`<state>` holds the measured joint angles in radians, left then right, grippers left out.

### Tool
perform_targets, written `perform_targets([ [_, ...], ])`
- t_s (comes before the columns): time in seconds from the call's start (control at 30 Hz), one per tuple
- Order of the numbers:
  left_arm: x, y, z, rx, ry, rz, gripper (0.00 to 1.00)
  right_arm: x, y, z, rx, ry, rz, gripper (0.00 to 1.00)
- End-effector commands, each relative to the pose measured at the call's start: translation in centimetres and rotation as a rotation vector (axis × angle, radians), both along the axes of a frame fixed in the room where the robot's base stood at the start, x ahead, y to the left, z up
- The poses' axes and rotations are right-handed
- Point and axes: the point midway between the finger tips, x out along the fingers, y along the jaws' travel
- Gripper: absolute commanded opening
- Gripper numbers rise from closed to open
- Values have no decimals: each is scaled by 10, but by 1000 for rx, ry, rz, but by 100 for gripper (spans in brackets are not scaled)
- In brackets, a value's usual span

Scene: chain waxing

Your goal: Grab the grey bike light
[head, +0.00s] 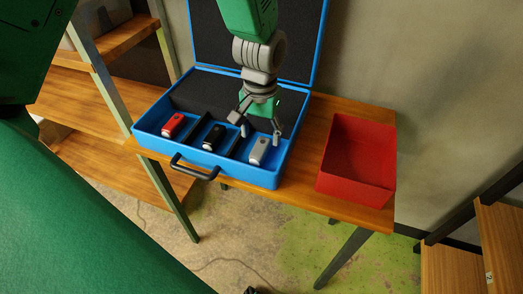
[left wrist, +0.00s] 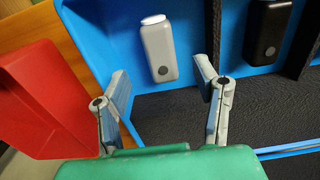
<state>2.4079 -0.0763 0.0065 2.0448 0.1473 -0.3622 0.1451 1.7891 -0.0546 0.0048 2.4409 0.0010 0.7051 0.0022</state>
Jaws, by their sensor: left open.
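The grey bike light (head: 260,149) lies in the right compartment of the open blue case (head: 222,172). It also shows in the left wrist view (left wrist: 158,50), lying beyond my fingertips and between their lines. My left gripper (head: 257,128) is above the right part of the case, its fingers spread and empty. In the left wrist view its two fingers (left wrist: 163,82) are apart, with the light not touched by either. A black bike light (head: 213,137) lies in the middle compartment and a red one (head: 174,125) in the left compartment. My right gripper is not in view.
A red open box (head: 357,158) stands on the wooden table (head: 318,118) right of the case. The case lid (head: 290,40) stands up behind. Dark dividers separate the compartments. Wooden shelves (head: 115,40) stand at the left.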

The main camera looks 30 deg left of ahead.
Motion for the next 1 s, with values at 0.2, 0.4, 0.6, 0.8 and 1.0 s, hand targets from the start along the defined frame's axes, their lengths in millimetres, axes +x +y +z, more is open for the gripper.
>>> perform_targets([
  [0.2,1,2,-28,-1,3,1,55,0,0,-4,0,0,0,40],
  [0.4,1,2,-51,0,2,0,55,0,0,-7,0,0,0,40],
  [0.6,1,2,-52,-1,-1,0,55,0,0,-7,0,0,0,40],
  [0.8,2,2,-52,-1,0,0,9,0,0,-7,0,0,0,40],
  [1.0,2,2,-52,-1,0,0,0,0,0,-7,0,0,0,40],
])
